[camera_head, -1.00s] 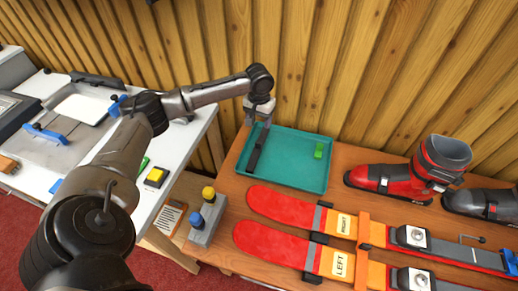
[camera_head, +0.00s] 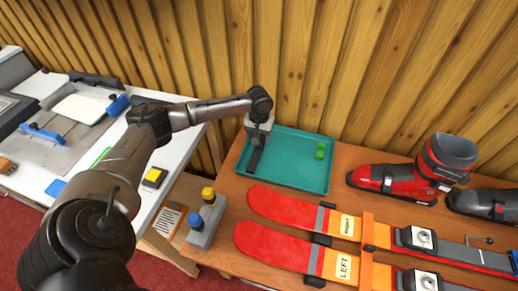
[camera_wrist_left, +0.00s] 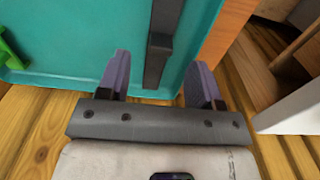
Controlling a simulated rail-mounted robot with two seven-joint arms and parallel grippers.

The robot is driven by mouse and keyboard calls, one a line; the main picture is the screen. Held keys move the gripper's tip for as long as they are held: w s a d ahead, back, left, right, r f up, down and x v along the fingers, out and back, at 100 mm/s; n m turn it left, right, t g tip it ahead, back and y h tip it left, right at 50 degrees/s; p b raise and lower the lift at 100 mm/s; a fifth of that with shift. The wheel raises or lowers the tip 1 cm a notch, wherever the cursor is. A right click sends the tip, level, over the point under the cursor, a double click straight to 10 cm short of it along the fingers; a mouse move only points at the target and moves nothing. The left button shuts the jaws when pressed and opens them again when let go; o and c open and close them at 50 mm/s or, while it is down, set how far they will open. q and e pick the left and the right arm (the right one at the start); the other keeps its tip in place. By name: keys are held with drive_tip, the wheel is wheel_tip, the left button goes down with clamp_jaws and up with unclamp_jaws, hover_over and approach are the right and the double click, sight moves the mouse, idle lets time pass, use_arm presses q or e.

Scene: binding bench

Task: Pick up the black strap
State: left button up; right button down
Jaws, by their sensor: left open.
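The black strap (camera_head: 256,160) lies in the left part of the teal tray (camera_head: 308,186). In the left wrist view the strap (camera_wrist_left: 161,36) is a dark bar with a raised block, running lengthwise between the two fingers. My left gripper (camera_head: 258,135) is above the near-wall end of the strap. In the left wrist view this gripper (camera_wrist_left: 160,75) is open, with one finger on each side of the strap and gaps on both sides. The exact height above the strap is hard to tell. My right gripper is not in view.
A green block (camera_head: 320,151) lies in the tray's right part. Red skis (camera_head: 280,243) lie in front, and a red boot (camera_head: 395,180) stands to the right. A wooden wall (camera_head: 330,60) is close behind. A grey block with knobs (camera_head: 205,222) stands front left.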

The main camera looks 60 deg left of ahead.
sight(259, 147)
use_arm(q)
wheel_tip(259, 147, down, 5)
drive_tip(key=shift+a+f+b, duration=0.1)
drive_tip(key=shift+a+b, duration=0.05)
drive_tip(key=shift+b, duration=0.8)
drive_tip(key=shift+c, duration=0.4)
drive_tip(key=shift+c, duration=0.8)
drive_tip(key=c, duration=0.8)
